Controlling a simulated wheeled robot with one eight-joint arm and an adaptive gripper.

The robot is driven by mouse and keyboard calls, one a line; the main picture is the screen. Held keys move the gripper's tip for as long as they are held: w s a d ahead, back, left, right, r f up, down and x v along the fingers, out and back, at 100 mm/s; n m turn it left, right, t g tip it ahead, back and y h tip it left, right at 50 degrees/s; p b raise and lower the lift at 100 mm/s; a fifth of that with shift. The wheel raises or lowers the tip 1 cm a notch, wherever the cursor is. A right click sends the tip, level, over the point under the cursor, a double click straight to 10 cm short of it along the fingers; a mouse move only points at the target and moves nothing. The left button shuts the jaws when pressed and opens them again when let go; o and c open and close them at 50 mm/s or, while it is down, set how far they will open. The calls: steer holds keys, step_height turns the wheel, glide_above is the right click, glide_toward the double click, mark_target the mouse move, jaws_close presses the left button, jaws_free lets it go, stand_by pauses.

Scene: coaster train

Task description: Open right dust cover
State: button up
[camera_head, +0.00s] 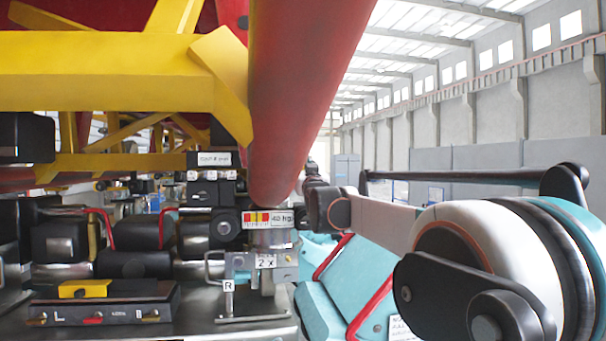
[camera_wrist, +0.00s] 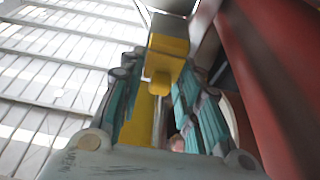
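No part in view is clearly marked as the right dust cover. In the head view a low black box (camera_head: 105,305) at lower left bears an L mark at its left and another mark, perhaps R, at its right. A yellow block (camera_head: 85,289) sits on its left top. My gripper is hidden in the head view, where my arm runs from the right to the red tube. In the wrist view my gripper's (camera_wrist: 158,75) teal fingers are apart. A yellow block (camera_wrist: 170,45) shows between them; contact is unclear.
A thick red tube (camera_head: 302,80) slants down through the middle, beside a yellow frame (camera_head: 100,70). Teal boxes (camera_head: 335,300) with red handles stand at lower middle. Black and metal machinery fills the left. The hall at the right is open above my arm.

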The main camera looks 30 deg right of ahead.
steer(key=c, duration=0.5)
steer(key=shift+f, duration=0.15)
steer(key=shift+s+f, duration=0.1)
steer(key=shift+s+a+f+b, duration=0.15)
steer(key=shift+s+f+b, duration=0.15)
steer(key=shift+s, duration=0.05)
